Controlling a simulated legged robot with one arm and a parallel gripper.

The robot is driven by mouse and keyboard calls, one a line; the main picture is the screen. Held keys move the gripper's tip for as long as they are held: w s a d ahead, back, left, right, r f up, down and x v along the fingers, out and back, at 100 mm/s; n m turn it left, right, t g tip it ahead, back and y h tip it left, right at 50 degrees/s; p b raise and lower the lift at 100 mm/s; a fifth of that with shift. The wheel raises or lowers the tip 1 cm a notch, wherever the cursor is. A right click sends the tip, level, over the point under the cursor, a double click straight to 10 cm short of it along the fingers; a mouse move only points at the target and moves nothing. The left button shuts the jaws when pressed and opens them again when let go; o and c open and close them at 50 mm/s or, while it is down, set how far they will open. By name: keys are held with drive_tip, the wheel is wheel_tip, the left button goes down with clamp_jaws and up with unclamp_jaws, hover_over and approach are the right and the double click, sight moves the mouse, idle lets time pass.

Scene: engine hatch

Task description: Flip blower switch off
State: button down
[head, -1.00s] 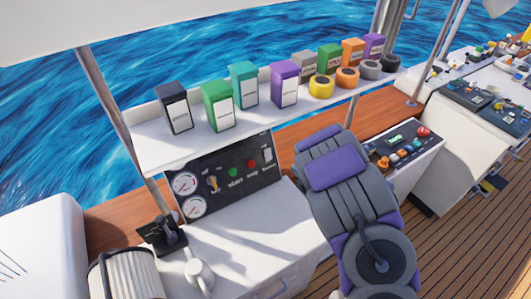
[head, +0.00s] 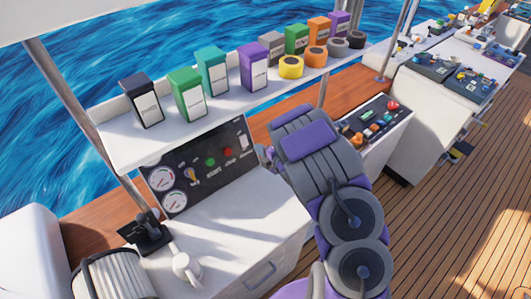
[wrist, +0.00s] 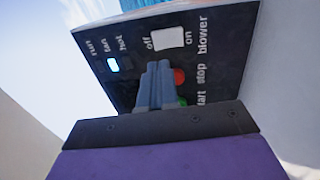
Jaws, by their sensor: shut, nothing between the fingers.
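The blower switch (wrist: 170,38) is a white rocker on the dark panel (wrist: 222,60), with "off" and "on" printed at its two ends and "blower" beside it. In the head view the switch (head: 243,142) is small, near the panel's right end; its tilt is unclear. My gripper (wrist: 158,68) is shut and empty. Its fingertips overlap the panel just below the switch in the wrist view, and I cannot tell whether they touch. In the head view my gripper (head: 264,156) is small, just right of the panel.
A red stop button (wrist: 179,76) and a partly hidden green start button (wrist: 182,101) are beside my fingers. A shelf (head: 118,142) with boxes and tape rolls overhangs the panel.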

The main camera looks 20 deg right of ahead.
sight(244, 138)
drive_tip(key=x, duration=0.8)
drive_tip(key=shift+w+d+f+b, duration=0.1)
drive_tip(key=shift+f+b, duration=0.05)
drive_tip(key=shift+b, duration=0.15)
drive_tip(key=shift+w, duration=0.2)
drive_tip(key=shift+w+g, duration=0.15)
drive_tip(key=shift+g, duration=0.15)
drive_tip(key=shift+r, duration=0.2)
drive_tip(key=shift+w+r, duration=0.15)
drive_tip(key=shift+r, duration=0.35)
drive_tip(key=shift+a+r, duration=0.15)
drive_tip(key=shift+a, duration=0.1)
